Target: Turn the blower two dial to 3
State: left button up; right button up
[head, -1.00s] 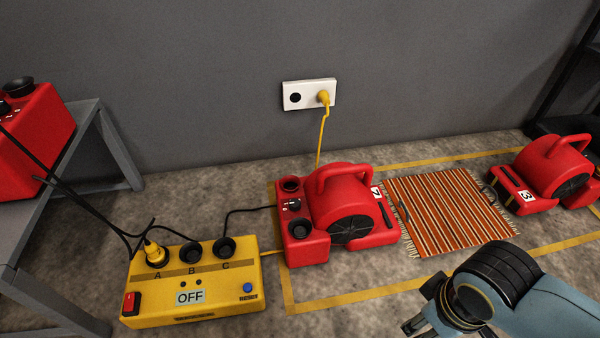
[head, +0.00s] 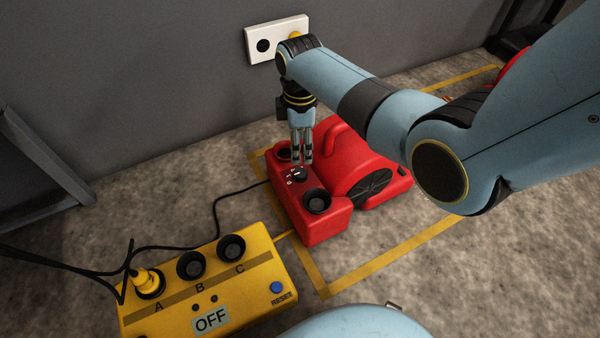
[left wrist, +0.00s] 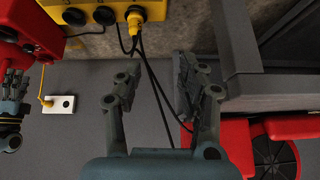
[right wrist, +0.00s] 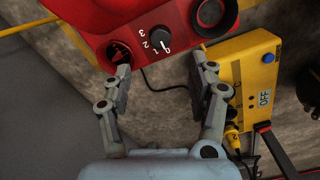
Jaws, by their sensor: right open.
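The red blower (head: 318,222) stands on the floor, with a black dial (head: 300,175) on its top panel. In the right wrist view the dial (right wrist: 160,37) is ringed by the marks 0, 1, 2 and 3, and its white line appears to point at 0. My right gripper (head: 302,160) is open and points down close above the dial. Its fingertips (right wrist: 164,66) are apart and empty; I cannot tell whether they touch the dial. My left gripper (left wrist: 156,82) is open and empty in its wrist view. The blower's number tag is hidden.
A yellow power box (head: 238,282) reading OFF stands left of the blower, with a plug in A and black cables. A wall socket (head: 263,46) is behind. A grey bench (head: 40,170) stands at the left.

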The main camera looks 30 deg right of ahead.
aim_at(300, 172)
notch_tip(300, 172, down, 3)
jog(key=shift+s+f+b, duration=0.15)
jog(key=shift+f+b, duration=0.05)
jog(key=shift+b, duration=0.85)
pick_arm(q)
notch_tip(300, 172, down, 4)
jog(key=s+t+b, duration=0.2)
jog(key=t, duration=0.2)
pick_arm(e)
notch_tip(300, 172, down, 2)
jog(key=shift+f, duration=0.2)
notch_tip(300, 172, down, 3)
jog(key=shift+r+b, duration=0.15)
jog(key=shift+b, duration=0.6)
notch_tip(300, 172, down, 2)
jog(key=shift+b, duration=0.7)
pick_arm(q)
jog(key=w+d+r+m+t+h, duration=0.1)
jog(key=w+r+t, duration=0.4)
jog(key=r, duration=0.4)
jog(key=w+d+r+m+t+h, duration=0.1)
jog(key=w+r+t, duration=0.4)
jog(key=r, duration=0.4)
jog(key=shift+w+d+r, duration=0.15)
jog(key=shift+w+d, duration=0.15)
jog(key=shift+w, duration=0.35)
pick_arm(e)
jog(key=c, duration=1.1)
